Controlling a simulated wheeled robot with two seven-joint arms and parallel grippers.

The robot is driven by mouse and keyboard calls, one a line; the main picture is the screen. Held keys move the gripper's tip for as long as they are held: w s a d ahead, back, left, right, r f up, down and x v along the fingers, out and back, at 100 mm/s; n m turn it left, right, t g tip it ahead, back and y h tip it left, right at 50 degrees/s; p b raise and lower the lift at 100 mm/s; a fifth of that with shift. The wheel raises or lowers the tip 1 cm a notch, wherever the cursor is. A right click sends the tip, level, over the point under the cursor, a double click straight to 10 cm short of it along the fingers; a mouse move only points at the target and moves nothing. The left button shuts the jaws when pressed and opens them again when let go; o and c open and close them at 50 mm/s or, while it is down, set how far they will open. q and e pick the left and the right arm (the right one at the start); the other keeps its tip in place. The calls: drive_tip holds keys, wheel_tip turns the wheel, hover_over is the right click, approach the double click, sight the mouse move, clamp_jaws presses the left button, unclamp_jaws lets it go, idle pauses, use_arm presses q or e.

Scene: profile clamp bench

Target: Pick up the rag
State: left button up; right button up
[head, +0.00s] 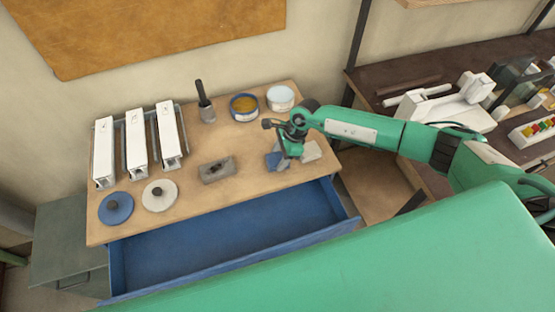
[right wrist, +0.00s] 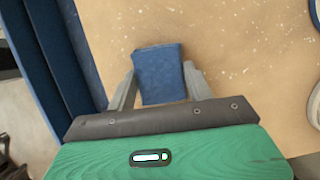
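The rag appears to be the small folded blue piece (head: 271,161) on the right part of the wooden bench top, beside a pale block. It also shows as a blue rectangle (right wrist: 160,75) in the right wrist view. My right gripper (head: 283,161) is low over the bench, right at the blue piece. In the right wrist view its two grey fingers (right wrist: 160,68) are spread, one on each side of the blue piece; I cannot tell whether they touch it. The blue piece appears to lie on the bench. My left gripper is out of view.
Left of the rag is a grey block (head: 217,169). Two tins (head: 281,98) and a dark-handled tool (head: 205,104) stand behind. White clamps (head: 135,141) and two discs (head: 159,195) are at left. A blue drawer (head: 225,235) is open in front.

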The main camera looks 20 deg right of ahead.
sight(279, 158)
drive_tip(key=shift+r, duration=0.15)
wheel_tip(279, 158, up, 20)
drive_tip(key=b, duration=0.6)
drive_tip(key=shift+b, duration=0.3)
drive_tip(key=shift+o, duration=0.4)
drive_tip(key=shift+w, duration=0.1)
